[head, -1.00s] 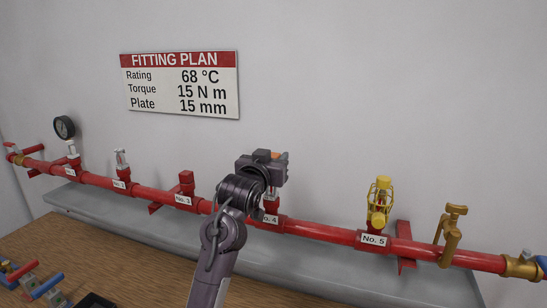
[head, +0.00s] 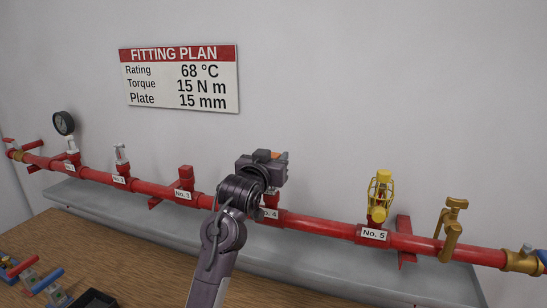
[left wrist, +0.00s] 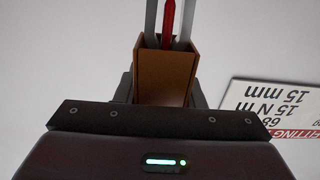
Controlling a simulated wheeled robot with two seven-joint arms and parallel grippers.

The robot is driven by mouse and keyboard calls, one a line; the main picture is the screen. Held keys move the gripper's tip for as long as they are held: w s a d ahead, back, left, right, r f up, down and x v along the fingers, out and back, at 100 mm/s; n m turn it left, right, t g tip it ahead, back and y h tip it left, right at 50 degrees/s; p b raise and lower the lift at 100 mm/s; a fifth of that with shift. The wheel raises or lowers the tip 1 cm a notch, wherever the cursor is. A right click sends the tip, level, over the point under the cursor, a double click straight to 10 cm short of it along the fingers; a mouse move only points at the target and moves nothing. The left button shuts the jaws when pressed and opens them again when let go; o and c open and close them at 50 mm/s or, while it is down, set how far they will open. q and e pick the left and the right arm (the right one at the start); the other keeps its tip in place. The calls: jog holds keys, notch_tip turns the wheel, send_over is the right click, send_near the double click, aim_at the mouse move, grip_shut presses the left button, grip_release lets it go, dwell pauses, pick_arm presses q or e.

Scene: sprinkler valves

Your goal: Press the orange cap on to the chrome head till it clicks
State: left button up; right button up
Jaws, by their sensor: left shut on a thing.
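My left gripper (head: 264,168) is shut on the orange cap (head: 277,155), at the No. 4 outlet of the red pipe. In the head view the gripper covers most of the cap and the head. In the left wrist view, which shows the wall sign upside down, the cap (left wrist: 165,78) is an open box between the fingers. The chrome head (left wrist: 151,20) with its red bulb (left wrist: 168,22) reaches to the cap's open end, and its tip lies at or inside the mouth. I cannot tell how deep it sits. My right gripper is not in view.
The red pipe (head: 320,225) runs along the wall above a grey ledge (head: 140,208). A yellow caged head (head: 380,195) stands at No. 5, with a brass valve (head: 451,228) to its right. A gauge (head: 64,123) stands far left. A wooden bench (head: 90,255) holds tools.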

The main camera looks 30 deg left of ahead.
pick_arm(q)
jog(key=shift+f+b, duration=0.8)
jog(key=shift+f, duration=0.5)
jog(key=o, duration=1.1)
jog(key=shift+s, duration=0.15)
jog(key=shift+v, duration=3.9)
jog(key=shift+f, duration=0.1)
